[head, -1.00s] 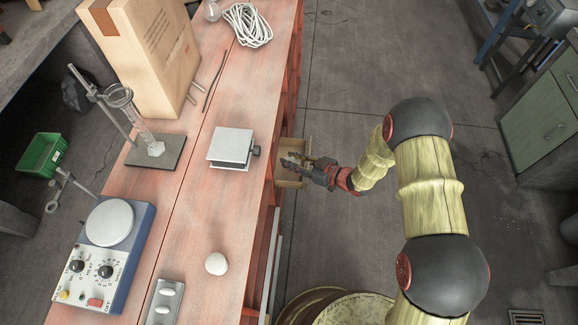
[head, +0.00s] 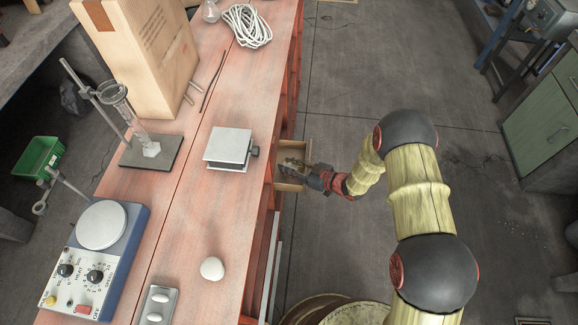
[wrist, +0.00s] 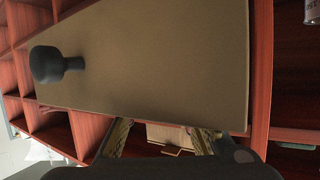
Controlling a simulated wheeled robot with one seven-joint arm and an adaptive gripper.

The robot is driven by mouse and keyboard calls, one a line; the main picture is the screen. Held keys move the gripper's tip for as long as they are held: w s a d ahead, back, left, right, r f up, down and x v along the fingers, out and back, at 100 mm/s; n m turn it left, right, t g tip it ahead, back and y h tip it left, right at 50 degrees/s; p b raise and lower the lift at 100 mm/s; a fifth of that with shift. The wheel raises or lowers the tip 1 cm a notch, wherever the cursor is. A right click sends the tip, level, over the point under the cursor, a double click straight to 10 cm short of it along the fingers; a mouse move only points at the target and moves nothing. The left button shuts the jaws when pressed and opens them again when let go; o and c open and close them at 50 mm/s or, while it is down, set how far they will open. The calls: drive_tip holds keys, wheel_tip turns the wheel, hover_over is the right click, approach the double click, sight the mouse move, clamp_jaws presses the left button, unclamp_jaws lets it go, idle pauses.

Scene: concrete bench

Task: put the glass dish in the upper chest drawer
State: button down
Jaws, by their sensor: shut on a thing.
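My gripper (head: 294,168) is at the open drawer (head: 291,187) on the bench's right side, its fingers over the drawer's inside in the head view. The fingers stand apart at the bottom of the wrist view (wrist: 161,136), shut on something. The glass dish cannot be made out clearly in either view; what is between the fingers is small and mostly hidden. A tan panel (wrist: 165,60) with a dark knob (wrist: 50,65) fills much of the wrist view.
The bench (head: 195,240) carries a jack stand (head: 229,148), a white rounded thing (head: 212,268), a hotplate (head: 102,225), a glass cylinder on a stand (head: 140,127), a large box (head: 150,55) and a coiled cable (head: 247,24). Floor to the right is mostly clear.

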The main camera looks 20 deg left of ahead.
drive_tip(key=shift+s+d+f+b, duration=0.2)
drive_tip(key=shift+f+b, duration=0.1)
drive_tip(key=shift+f, duration=0.3)
drive_tip(key=c, duration=2)
unclamp_jaws()
drive_tip(key=o, duration=0.5)
drive_tip(key=shift+s+f, duration=0.2)
drive_tip(key=shift+f, duration=0.05)
drive_tip(key=shift+r+p, duration=0.3)
drive_tip(key=p+v, duration=0.1)
drive_tip(key=v, duration=0.3)
drive_tip(key=r+p+v, duration=0.1)
drive_tip(key=v, duration=0.3)
drive_tip(key=p+v, duration=0.2)
drive_tip(key=v, duration=0.2)
drive_tip(key=shift+w+a+r, duration=0.15)
drive_tip(key=shift+w+r, duration=0.05)
drive_tip(key=shift+w, duration=0.15)
